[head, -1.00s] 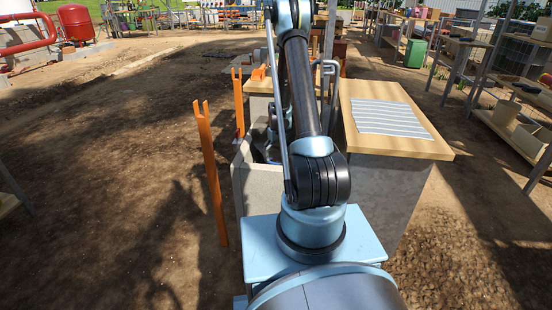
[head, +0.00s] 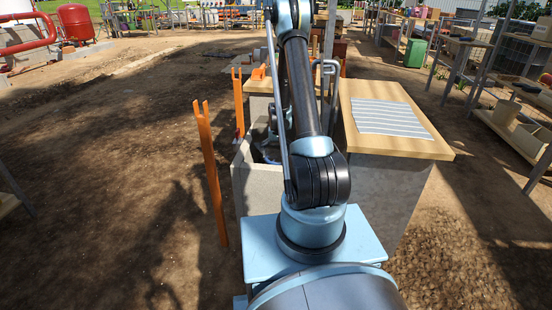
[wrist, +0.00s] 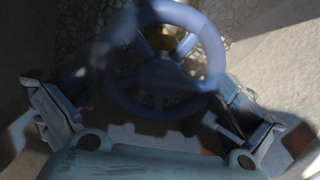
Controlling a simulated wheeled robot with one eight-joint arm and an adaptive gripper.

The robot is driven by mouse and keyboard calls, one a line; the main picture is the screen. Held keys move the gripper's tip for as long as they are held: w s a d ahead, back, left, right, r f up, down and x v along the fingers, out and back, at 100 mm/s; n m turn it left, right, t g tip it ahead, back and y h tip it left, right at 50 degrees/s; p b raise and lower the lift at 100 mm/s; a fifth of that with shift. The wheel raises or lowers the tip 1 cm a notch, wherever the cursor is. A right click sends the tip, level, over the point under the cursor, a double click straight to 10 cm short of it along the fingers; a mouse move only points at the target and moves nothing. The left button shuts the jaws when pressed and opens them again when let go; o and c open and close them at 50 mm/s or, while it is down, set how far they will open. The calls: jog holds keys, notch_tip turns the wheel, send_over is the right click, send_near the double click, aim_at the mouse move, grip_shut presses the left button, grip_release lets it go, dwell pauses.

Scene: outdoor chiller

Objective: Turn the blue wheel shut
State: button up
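The blue wheel (wrist: 205,50) is a ring with spokes, in the upper middle of the wrist view. My gripper (wrist: 150,115) is open, with one finger at the left and one at the right of the picture, wide apart. The wheel's lower rim lies in the gap between the fingers, and I cannot tell whether either finger touches it. Nothing is held. In the head view my arm hides most of the gripper and the wheel, down by the concrete box.
The concrete box (head: 257,187) has pale walls around the wheel, with stony ground inside. Two orange posts (head: 210,175) stand left of it. A wooden-topped block (head: 425,143) with a striped light sheet stands at right. Open dirt lies to the left.

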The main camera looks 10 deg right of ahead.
aim_at(277, 155)
jog(key=shift+r, duration=0.1)
jog(key=shift+s+r, duration=0.1)
jog(key=shift+r, duration=3.35)
